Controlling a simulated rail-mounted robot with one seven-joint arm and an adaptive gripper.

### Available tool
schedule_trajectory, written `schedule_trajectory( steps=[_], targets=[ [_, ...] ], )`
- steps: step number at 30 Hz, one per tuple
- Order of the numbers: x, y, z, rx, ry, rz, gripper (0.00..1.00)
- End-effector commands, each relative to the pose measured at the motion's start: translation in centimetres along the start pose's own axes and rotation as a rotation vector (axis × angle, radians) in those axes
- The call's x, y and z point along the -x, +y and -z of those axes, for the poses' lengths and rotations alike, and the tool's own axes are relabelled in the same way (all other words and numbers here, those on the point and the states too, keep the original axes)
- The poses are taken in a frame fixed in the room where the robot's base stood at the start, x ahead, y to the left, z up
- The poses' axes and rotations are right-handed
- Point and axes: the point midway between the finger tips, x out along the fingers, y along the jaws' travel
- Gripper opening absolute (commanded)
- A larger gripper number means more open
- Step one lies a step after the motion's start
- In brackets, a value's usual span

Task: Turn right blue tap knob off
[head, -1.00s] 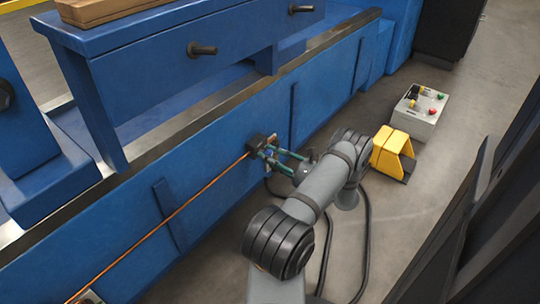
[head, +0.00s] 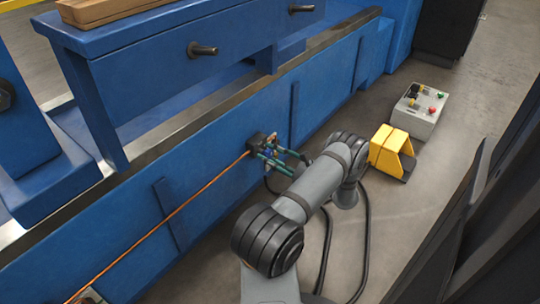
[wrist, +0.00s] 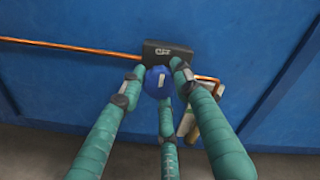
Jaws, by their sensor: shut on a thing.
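The blue tap knob (wrist: 157,83) is round with a pale mark on its face. It sits just below a black box (wrist: 166,54) on the blue wall panel. My gripper (wrist: 154,88) has green jointed fingers with grey tips, and they are shut around the knob from several sides. In the head view my gripper (head: 272,157) reaches to the same black box (head: 258,142) on the side of the blue machine. There the fingers mostly hide the knob, and its turn position cannot be told.
An orange pipe (head: 180,213) runs along the blue panel to the box. A brass-coloured fitting (wrist: 208,112) hangs below right of the knob. A yellow pedal guard (head: 392,150) and a grey control box (head: 419,108) stand on the floor at right. Black cables (head: 367,240) lie near my arm.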

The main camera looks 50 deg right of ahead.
Motion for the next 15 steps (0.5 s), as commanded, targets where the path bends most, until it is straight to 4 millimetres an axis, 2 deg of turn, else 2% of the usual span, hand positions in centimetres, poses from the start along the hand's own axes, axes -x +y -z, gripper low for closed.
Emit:
schedule_trajectory(
  steps=[5, 6, 15],
  targets=[
    [0.04, -0.13, 0.2, 0.003, 0.005, 0.004, 0.05],
    [0.04, -0.14, 0.2, 0.002, 0.005, 0.004, 0.33],
    [0.02, -0.1, 0.1, 0.0, 0.003, 0.003, 0.5]
  ],
)
